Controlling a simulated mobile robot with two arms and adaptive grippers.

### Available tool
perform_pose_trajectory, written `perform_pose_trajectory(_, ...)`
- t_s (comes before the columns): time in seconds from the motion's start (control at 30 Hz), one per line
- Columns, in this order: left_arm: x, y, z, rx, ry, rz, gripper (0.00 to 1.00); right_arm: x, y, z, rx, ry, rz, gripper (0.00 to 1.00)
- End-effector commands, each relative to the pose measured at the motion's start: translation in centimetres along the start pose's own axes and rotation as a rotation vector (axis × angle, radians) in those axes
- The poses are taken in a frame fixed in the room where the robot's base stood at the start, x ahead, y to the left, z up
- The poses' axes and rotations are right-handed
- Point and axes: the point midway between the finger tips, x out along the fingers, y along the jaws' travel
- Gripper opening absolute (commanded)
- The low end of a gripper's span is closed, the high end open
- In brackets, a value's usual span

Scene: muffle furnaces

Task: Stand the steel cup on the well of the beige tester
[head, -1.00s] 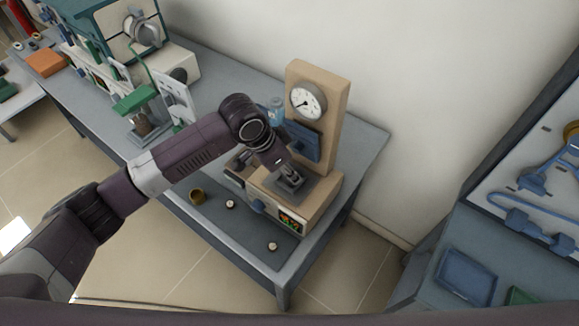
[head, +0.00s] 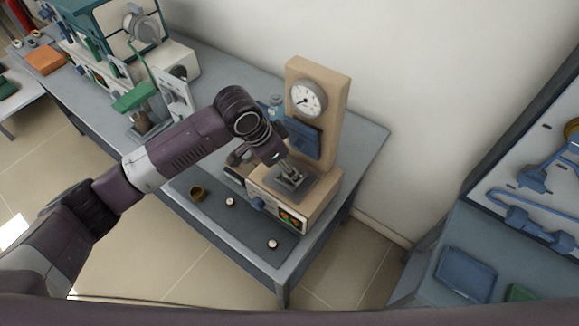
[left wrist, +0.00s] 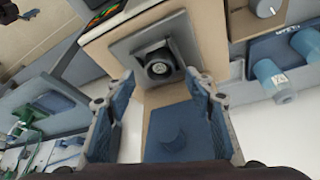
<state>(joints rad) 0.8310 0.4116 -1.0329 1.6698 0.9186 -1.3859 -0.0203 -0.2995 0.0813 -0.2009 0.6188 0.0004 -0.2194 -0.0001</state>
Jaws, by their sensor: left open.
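The beige tester (head: 318,150) stands on the bench with a round dial, a blue block on its column and a grey plate (head: 285,191) on its base. In the left wrist view, a small round steel piece with a dark middle, apparently the steel cup (left wrist: 160,66), stands on the grey plate (left wrist: 130,48). The well under it is hidden. My left gripper (head: 291,174) is just above the plate. In the left wrist view its fingers (left wrist: 159,82) are spread apart, with the cup beyond their tips and nothing held. My right gripper is not in view.
A brass ring-like cup (head: 196,193) and two small pale-topped pieces (head: 230,202) (head: 272,243) are on the dark mat left of the tester. Blue cups (left wrist: 272,75) show beside the tester in the left wrist view. A wall stands behind.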

Motion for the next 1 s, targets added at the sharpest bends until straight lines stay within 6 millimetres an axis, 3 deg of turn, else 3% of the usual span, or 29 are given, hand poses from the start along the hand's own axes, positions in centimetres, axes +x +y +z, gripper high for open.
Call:
perform_pose_trajectory(0.3,-6.8,-0.1,0.0,0.003,0.002,-0.002,0.49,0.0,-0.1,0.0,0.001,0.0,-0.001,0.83)
perform_pose_trajectory(0.5,-9.5,0.0,0.0,0.002,0.0,-0.001,0.49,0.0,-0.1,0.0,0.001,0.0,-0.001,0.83)
perform_pose_trajectory(1.0,-10.3,0.0,0.0,0.002,0.0,0.0,0.49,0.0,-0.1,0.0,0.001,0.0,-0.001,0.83)
